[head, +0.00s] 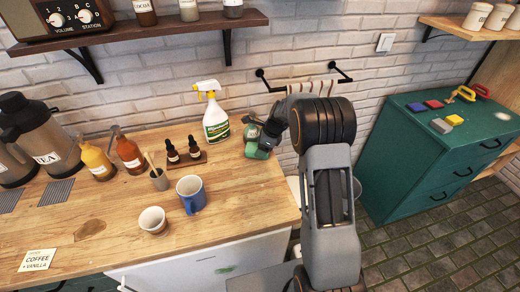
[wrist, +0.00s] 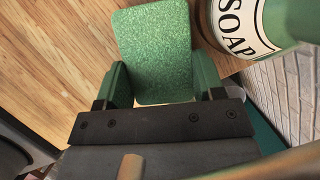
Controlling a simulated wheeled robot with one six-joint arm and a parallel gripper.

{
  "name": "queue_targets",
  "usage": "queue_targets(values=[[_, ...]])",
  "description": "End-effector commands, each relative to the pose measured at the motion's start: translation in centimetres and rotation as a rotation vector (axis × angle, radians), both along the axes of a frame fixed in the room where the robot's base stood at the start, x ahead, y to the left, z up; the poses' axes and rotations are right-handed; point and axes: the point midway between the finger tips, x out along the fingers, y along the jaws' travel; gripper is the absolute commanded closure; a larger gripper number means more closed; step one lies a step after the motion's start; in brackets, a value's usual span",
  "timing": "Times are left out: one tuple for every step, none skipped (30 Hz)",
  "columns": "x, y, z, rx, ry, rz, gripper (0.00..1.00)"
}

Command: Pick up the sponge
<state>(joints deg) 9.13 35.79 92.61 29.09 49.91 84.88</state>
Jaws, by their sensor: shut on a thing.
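A green speckled sponge (wrist: 155,50) stands out between the two fingers of my gripper (wrist: 160,80) in the wrist view. The fingers are shut on its sides, and its far end shows clearly past them. In the head view my gripper (head: 262,138) is at the right rear end of the wooden counter, next to the wall. Green shapes show around it there, but I cannot tell sponge from soap bottle. The wrist view does not make clear whether the sponge touches the counter.
A soap bottle (wrist: 250,25) stands close to the right of the sponge. A spray bottle (head: 215,120) is left of my gripper. A rail with a striped cloth (head: 312,87) is on the wall behind. A blue mug (head: 191,195) and white cup (head: 153,221) stand nearer the front.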

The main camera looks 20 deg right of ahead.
Motion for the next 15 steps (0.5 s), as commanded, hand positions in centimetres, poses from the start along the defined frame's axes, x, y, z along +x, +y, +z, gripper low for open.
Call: queue_targets(values=[[0.1, 0.0, 0.3, 0.0, -0.002, 0.0, 0.63], [0.1, 0.0, 0.5, 0.0, -0.004, 0.001, 0.63], [0.1, 0.0, 0.8, 0.0, -0.004, 0.001, 0.63], [0.1, 0.0, 1.1, -0.001, -0.004, 0.002, 0.63], [0.1, 0.0, 1.4, -0.001, -0.005, 0.0, 0.63], [0.1, 0.0, 2.0, 0.0, -0.005, 0.0, 0.63], [0.1, 0.0, 2.4, 0.0, -0.005, 0.0, 0.63], [0.1, 0.0, 2.9, -0.001, -0.006, 0.001, 0.63], [-0.4, 0.0, 3.4, 0.0, -0.004, 0.001, 0.63], [-0.8, 0.0, 3.9, 0.0, -0.004, 0.001, 0.63], [-1.2, 0.0, 4.3, 0.0, -0.004, 0.001, 0.63], [-1.7, 0.0, 4.8, -0.001, -0.005, 0.0, 0.63], [-2.1, 0.0, 5.3, -0.001, -0.004, -0.001, 0.63], [-2.4, 0.0, 5.8, -0.001, -0.005, -0.001, 0.63], [-3.0, 0.1, 6.4, -0.001, -0.004, -0.001, 0.63]])
